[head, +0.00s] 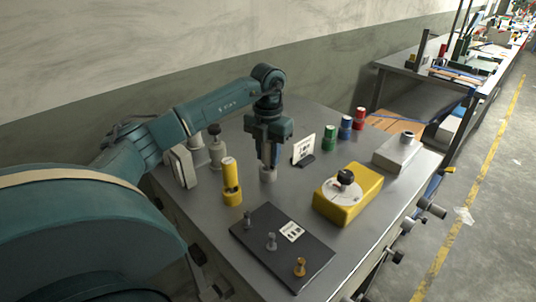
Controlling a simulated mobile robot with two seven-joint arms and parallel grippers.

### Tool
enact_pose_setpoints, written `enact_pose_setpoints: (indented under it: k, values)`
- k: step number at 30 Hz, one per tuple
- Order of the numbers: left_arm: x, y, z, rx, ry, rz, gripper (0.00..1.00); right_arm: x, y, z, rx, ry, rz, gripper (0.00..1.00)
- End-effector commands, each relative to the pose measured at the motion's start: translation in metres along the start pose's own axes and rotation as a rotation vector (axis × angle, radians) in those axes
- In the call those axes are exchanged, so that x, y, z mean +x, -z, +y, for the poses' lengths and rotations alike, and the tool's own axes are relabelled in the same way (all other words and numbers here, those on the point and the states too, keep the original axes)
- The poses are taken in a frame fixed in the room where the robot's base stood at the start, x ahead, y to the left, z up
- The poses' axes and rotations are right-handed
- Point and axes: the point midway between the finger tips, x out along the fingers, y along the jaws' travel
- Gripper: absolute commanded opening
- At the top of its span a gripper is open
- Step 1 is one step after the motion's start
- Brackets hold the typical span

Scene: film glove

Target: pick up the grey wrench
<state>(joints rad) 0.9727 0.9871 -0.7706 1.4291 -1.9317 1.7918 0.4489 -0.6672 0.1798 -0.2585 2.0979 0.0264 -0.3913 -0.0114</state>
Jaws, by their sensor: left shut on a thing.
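My left gripper (267,164) comes down over the middle of the grey table (205,196), fingers pointing down. It is shut on a grey piece (268,175), of which only a short, round lower part shows below the fingertips. I cannot tell whether this piece is the grey wrench, as the fingers hide its upper part. It is low over the table, and I cannot tell whether it touches the top. No other thing has a clear wrench shape. My right gripper is not in view.
A yellow cylinder (231,175) stands left of the gripper. A dark board (263,222) with small grey and brass pegs lies in front. A yellow box with a dial (347,203) stands right. A small sign (303,150) and red, blue and green cylinders (331,137) stand behind right.

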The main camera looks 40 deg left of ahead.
Motion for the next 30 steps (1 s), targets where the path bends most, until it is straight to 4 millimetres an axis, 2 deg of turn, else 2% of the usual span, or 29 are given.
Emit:
enact_pose_setpoints:
  k: [5,8,15,21,30]
  values:
    - [-0.004,-0.001,0.0,0.0,0.001,-0.002,0.04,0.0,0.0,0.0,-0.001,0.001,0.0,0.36]
    - [-0.016,-0.001,0.0,0.0,0.001,-0.005,0.04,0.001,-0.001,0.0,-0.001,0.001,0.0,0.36]
    - [-0.065,-0.001,0.0,0.0,0.002,-0.006,0.04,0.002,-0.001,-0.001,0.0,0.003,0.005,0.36]
    - [-0.094,-0.001,0.0,0.0,0.0,-0.003,0.04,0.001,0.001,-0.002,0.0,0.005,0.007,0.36]
    - [-0.101,0.0,0.0,0.0,0.0,0.0,0.04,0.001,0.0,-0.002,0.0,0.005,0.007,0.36]
